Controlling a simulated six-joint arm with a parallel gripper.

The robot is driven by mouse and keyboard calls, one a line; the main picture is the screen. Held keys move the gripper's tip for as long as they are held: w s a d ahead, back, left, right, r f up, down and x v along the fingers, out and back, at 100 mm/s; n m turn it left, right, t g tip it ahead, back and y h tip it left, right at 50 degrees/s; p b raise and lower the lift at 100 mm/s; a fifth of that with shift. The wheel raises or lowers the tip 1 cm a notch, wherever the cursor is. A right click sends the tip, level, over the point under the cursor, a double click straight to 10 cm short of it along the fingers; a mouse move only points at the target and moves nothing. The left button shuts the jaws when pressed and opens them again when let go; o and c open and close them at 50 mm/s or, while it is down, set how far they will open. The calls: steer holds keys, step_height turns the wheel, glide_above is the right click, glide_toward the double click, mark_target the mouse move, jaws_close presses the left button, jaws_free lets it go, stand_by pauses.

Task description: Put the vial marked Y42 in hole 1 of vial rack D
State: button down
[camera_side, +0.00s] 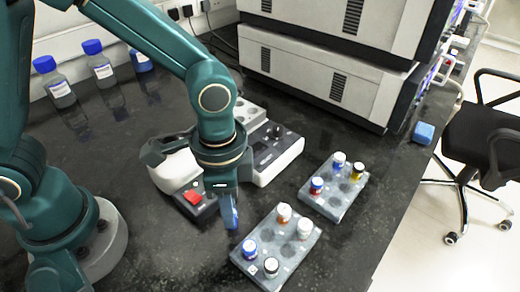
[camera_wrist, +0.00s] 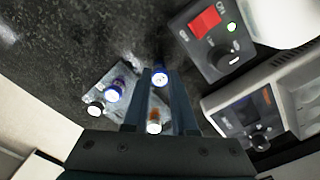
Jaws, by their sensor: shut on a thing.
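My gripper (camera_side: 229,208) points down just behind and left of the near vial rack (camera_side: 297,245), above the dark bench. The side view shows a blue shape (camera_side: 231,218) at the fingertips. No vial mark, rack letter or hole number is readable.
A white device with a red button (camera_side: 193,197) stands close behind my gripper. Large grey instruments (camera_side: 320,75) stand at the back. Blue-capped bottles (camera_side: 55,80) stand at the far left. A blue box (camera_side: 423,132) is near the right bench edge. Bench in front of the gripper is clear.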

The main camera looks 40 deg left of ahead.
steer(key=shift+f, duration=0.1)
steer(key=c, duration=0.7)
jaws_free()
step_height(320, 180, up, 11)
steer(key=s+a+n+t, duration=0.1)
steer(key=a+n, duration=0.1)
steer(key=a, duration=0.1)
steer(key=s+a+r+n+t, duration=0.1)
steer(key=a+n+t, duration=0.1)
steer(key=a+n, duration=0.1)
steer(key=s+a+r+n+t, duration=0.1)
steer(key=a+n+t, duration=0.1)
steer(key=a, duration=0.3)
steer(key=shift+s+a+n, duration=0.15)
steer(key=shift+s+n, duration=0.2)
steer(key=shift+n, duration=0.25)
steer(key=shift+o, duration=0.4)
steer(key=shift+s+a+f+n+t, duration=0.2)
steer(key=shift+a+n+t, duration=0.1)
steer(key=shift+a+n, duration=0.1)
